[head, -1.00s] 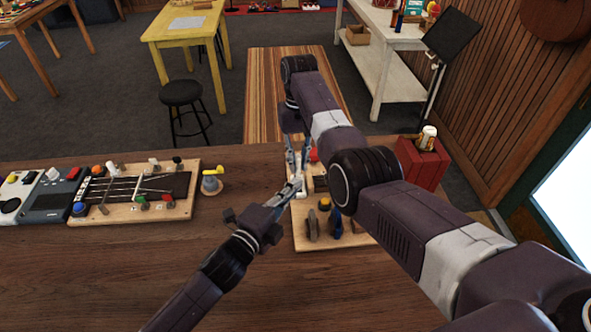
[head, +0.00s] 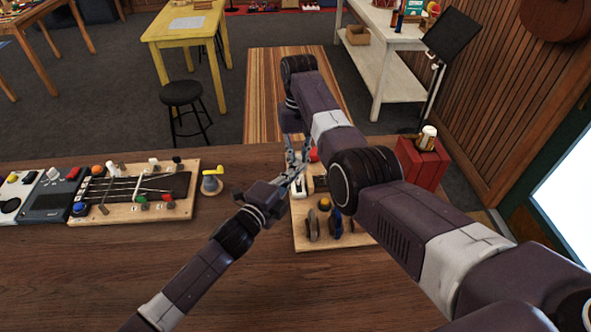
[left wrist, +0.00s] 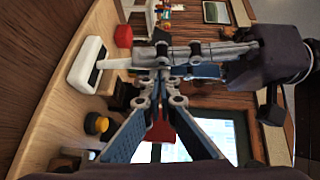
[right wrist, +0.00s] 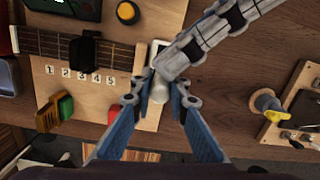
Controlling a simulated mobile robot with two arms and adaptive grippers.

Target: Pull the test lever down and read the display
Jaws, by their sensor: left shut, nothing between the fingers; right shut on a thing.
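The white lever handle (right wrist: 158,90) stands between the fingertips of my right gripper (right wrist: 158,96), which is shut on it. The lever's white slotted base (left wrist: 88,64) shows in the left wrist view and partly in the head view (head: 298,188). My left gripper (head: 296,180) is shut and empty, close beside the right gripper's fingers at the board's left edge. In the right wrist view the left fingers cross the upper right and hide part of the base. My right arm hides much of the wooden board (head: 312,243) in the head view. I cannot identify a readable display.
A yellow-topped peg (head: 211,182) and another board of controls (head: 120,213) stand to the left. A red box (head: 424,165) is at the right. The front counter is clear.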

